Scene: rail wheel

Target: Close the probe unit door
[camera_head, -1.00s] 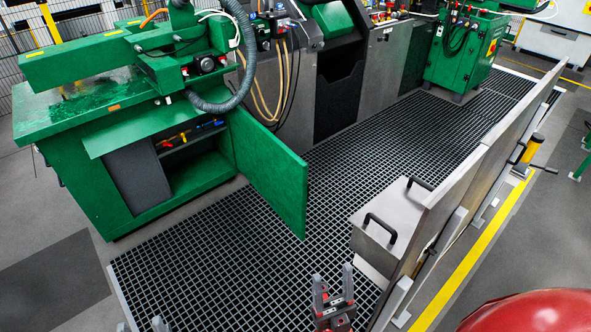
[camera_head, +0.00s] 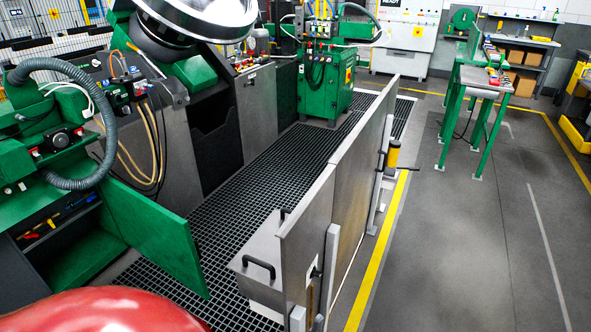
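The flat green door (camera_head: 155,238) stands open on the green cabinet at the left. It swings out from the right side of the cabinet opening, over the floor grating. The open shelf (camera_head: 62,218) behind it shows, with several coloured-handled tools on it. I take this as the probe unit door; no label is readable. The cabinet's lower left part is cut off by the picture edge. Neither of my grippers is in view, and nothing touches the visible part of the door.
A metal barrier (camera_head: 335,200) with a handled box (camera_head: 262,262) stands right of the door, with a strip of black grating (camera_head: 235,205) between them. Right of the barrier run a yellow floor line and open grey floor (camera_head: 470,250). A green table (camera_head: 485,85) stands farther back.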

